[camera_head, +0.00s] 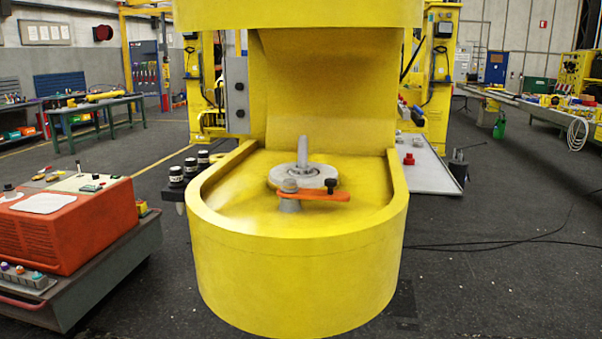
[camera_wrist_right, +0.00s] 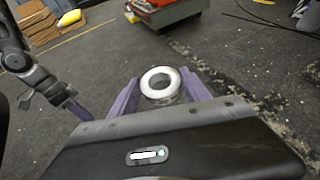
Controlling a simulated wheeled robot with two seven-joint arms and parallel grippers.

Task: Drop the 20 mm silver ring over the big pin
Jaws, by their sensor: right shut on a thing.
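The silver ring (camera_wrist_right: 161,82) is in the right wrist view, between the purple fingers of my right gripper (camera_wrist_right: 162,88). The gripper is shut on it, and the ring's open hole shows. The big pin (camera_head: 302,152) stands upright in the head view, in the middle of the yellow boom's rounded end. A flat grey disc (camera_head: 318,173) lies around its foot. My right gripper and the ring are not in the head view.
The yellow boom end (camera_head: 300,270) has a raised curved rim. An orange lever (camera_head: 325,195) with a black knob sits over a short grey post (camera_head: 289,197) in front of the pin. Black-and-white cylinders (camera_head: 190,167) stand left of the rim. A red box (camera_head: 70,225) stands on a cart at left.

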